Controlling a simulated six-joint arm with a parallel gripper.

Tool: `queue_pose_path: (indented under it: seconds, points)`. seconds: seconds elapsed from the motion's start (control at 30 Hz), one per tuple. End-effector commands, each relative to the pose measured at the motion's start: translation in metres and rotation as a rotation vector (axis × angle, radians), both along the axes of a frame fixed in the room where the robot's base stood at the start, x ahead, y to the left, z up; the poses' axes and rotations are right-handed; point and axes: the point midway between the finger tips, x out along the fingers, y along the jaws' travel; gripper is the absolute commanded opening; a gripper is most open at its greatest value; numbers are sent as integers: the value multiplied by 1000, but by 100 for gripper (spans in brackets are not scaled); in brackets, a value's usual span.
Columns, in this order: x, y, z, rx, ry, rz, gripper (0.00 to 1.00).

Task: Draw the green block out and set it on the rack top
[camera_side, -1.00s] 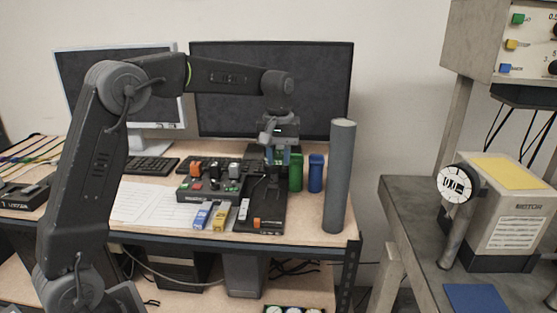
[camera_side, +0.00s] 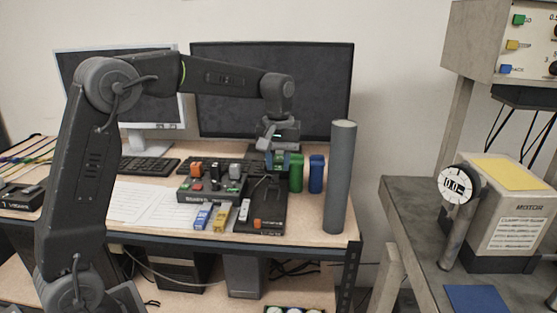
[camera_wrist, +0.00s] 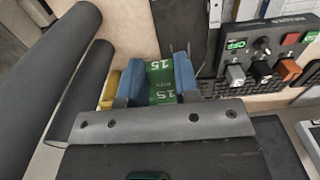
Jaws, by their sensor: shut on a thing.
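The green block (camera_wrist: 160,82), marked 15, sits between the two blue-grey fingers of my gripper (camera_wrist: 157,78) in the wrist view. My gripper is shut on it, with a finger against each side. In the side view my gripper (camera_side: 278,158) points down over the back of the desk, just left of a green upright cylinder. The held block is not clearly visible there, being hidden by the fingers. I cannot make out which surface is the rack top.
A green cylinder (camera_side: 296,173) and a blue cylinder (camera_side: 316,174) stand close on the right. A tall grey post (camera_side: 340,178) rises beyond them. A black control box (camera_side: 210,187) with knobs lies to the left, and a monitor (camera_side: 320,75) stands behind.

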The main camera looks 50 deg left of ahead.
Motion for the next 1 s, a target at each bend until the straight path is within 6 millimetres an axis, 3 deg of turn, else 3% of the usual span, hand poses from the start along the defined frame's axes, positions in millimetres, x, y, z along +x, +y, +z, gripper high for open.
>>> queue_pose_path:
  seconds: [1.0]
  points:
    - [0, 0, 41, 0, -1, 0, 3]
